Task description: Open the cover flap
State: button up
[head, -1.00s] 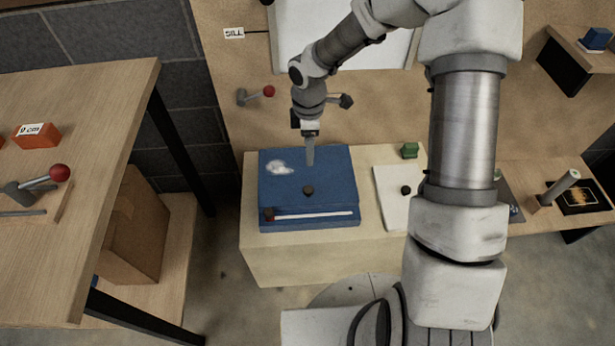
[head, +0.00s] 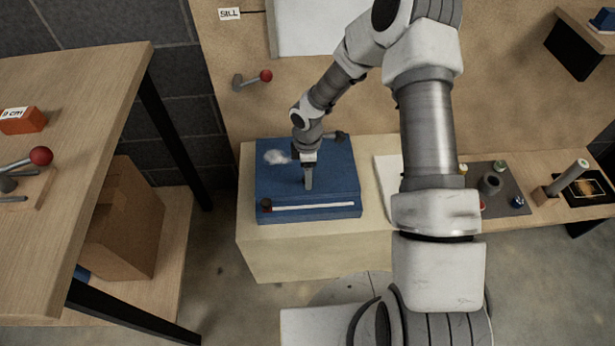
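A blue box-like unit (head: 335,175) with a flat blue top lies on the pale bench against the wall. I take its top panel as the cover flap; it lies flat. A white fluffy patch marks its back left. A white strip (head: 315,207) with a dark knob (head: 266,205) at its left end runs along the front. My gripper (head: 308,187) points down over the middle of the top, where its fingers hide the small dark knob. I cannot tell whether it touches or grips that knob.
A white panel (head: 384,178) lies to the right, partly behind my arm. A red-ended lever (head: 264,77) sticks out of the wall. A wooden table (head: 90,120) stands at the left.

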jog(key=shift+f, duration=0.55)
grip_shut()
dwell(1.1)
